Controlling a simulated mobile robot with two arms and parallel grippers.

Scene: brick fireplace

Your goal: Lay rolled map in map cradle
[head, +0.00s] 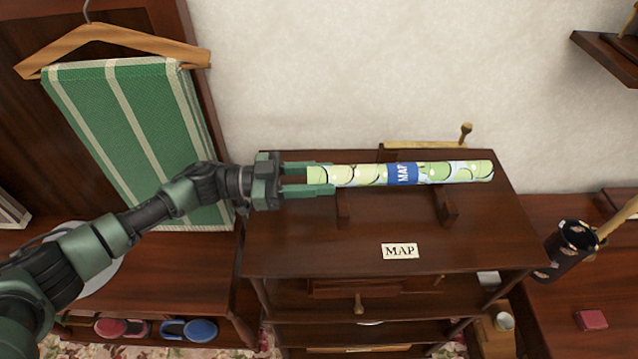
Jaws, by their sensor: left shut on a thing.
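The rolled map (455,172) is a pale green and yellow tube with a blue band lettered MAP. It lies level across the picture, over the top of a dark wooden cabinet. My left gripper (320,178) is shut on its left end. The map cradle (447,208) shows as dark wooden pieces on the cabinet top, partly hidden behind the map. I cannot tell whether the map touches the cradle. My right gripper is not in view.
A brass bar with a knob (466,130) stands behind the map. A green striped cloth (130,130) hangs at left. A dark cylindrical holder (570,250) and a red box (591,319) are at right.

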